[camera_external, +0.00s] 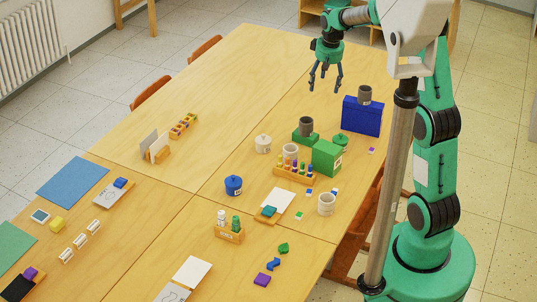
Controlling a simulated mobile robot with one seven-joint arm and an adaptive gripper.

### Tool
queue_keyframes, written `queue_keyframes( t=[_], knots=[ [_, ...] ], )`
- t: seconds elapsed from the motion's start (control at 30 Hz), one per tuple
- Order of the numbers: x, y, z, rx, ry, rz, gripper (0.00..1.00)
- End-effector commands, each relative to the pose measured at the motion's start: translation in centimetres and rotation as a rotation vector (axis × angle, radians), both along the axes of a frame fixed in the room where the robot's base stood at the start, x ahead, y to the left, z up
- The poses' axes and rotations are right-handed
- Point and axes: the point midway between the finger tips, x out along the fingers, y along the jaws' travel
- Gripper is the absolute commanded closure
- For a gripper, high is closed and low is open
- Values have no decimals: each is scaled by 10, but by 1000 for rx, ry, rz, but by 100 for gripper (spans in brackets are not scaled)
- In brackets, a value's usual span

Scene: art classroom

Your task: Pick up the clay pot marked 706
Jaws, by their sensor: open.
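Several small pots stand on the wooden table (240,75), and the number 706 is too small to read on any of them. A dark grey pot (365,95) stands on a blue box (362,117), and another dark grey pot (306,127) stands on a low green block (304,138). A cream lidded pot (263,144), a blue lidded pot (234,187), a whitish pot (326,205), a pale pot (290,152) and a green lidded pot (341,139) stand nearby. My gripper (326,84) is open and empty, pointing down above the table, left of the blue box.
A green box (326,157) stands beside a wooden rack of coloured pegs (294,174). A wooden holder with small jars (229,234) is nearer the front. Cards, blocks and sheets cover the left. The table's far end is clear. Chairs (205,48) line its left side.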

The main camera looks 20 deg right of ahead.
Motion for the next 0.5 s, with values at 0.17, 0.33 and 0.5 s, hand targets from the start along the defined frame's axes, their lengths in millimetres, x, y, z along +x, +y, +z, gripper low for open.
queue_keyframes(
  t=[0.17, 0.33, 0.5],
  knots=[
    [35, 10, -39, -5, 33, 19, 30],
    [65, 20, -77, -9, 60, 37, 30],
    [91, 29, -119, -14, 88, 55, 30]
  ],
)
